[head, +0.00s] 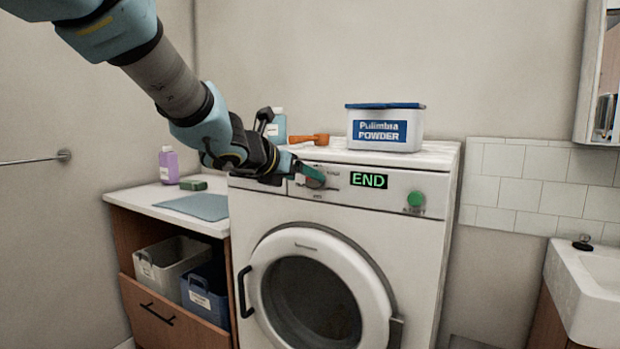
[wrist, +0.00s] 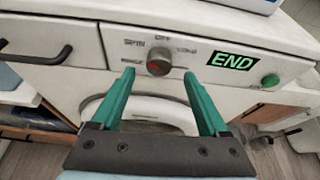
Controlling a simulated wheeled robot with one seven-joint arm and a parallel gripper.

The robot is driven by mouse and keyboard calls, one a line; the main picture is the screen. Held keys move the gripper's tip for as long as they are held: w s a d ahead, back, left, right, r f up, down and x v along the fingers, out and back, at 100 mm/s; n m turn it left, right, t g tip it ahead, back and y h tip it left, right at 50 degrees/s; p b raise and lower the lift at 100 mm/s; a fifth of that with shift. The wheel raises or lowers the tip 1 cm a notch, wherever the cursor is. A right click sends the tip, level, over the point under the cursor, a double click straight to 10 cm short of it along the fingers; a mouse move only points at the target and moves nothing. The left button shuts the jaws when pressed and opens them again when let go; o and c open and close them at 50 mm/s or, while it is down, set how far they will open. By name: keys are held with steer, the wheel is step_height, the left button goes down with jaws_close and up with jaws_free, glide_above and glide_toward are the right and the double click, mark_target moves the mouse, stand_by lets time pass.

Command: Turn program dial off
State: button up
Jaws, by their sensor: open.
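The program dial (wrist: 159,62) is a round grey knob with a red mark on the front panel of the white washing machine (head: 420,260). In the wrist view "SPIN" is printed to its left, "OFF" above it and a less readable label to its right. The red mark is small; I cannot tell exactly which label it points to. My gripper (wrist: 159,73) is open, its green fingers on either side of the dial, with gaps visible between them and the knob. In the head view the gripper partly hides the dial (head: 313,182).
The display (head: 369,180) reads "END", with a green start button (head: 415,199) to its right. A powder box (head: 385,130) and an orange scoop (head: 308,139) sit on top of the machine. The round door (head: 320,290) is closed below. A counter (head: 160,200) stands at left.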

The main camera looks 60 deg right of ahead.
steer(key=shift+p+x, duration=0.35)
steer(key=shift+x, duration=1.8)
jaws_close()
